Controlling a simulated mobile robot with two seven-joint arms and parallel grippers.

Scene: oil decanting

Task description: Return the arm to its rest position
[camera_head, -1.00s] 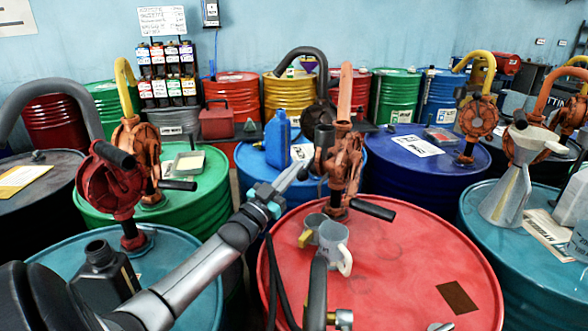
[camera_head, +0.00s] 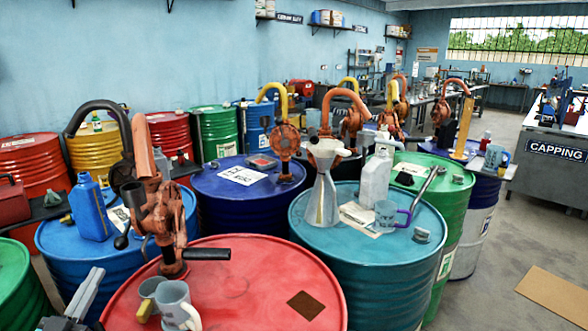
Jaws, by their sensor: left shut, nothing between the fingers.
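My left gripper (camera_head: 92,283) shows at the lower left edge of the head view, with only its grey fingers and part of its wrist in the picture. It is shut and empty, in front of the left side of the red drum (camera_head: 240,262) and apart from the mugs. On the red drum stand an orange-brown hand pump (camera_head: 160,215) and two grey mugs, one (camera_head: 177,304) in front of the other. My right gripper is out of view.
A blue drum (camera_head: 60,250) bears a blue jug (camera_head: 89,208). A teal drum (camera_head: 365,270) bears a metal funnel can (camera_head: 322,190), a white bottle (camera_head: 375,180) and a mug (camera_head: 387,215). Open floor (camera_head: 480,290) lies at the right, before a capping bench (camera_head: 555,152).

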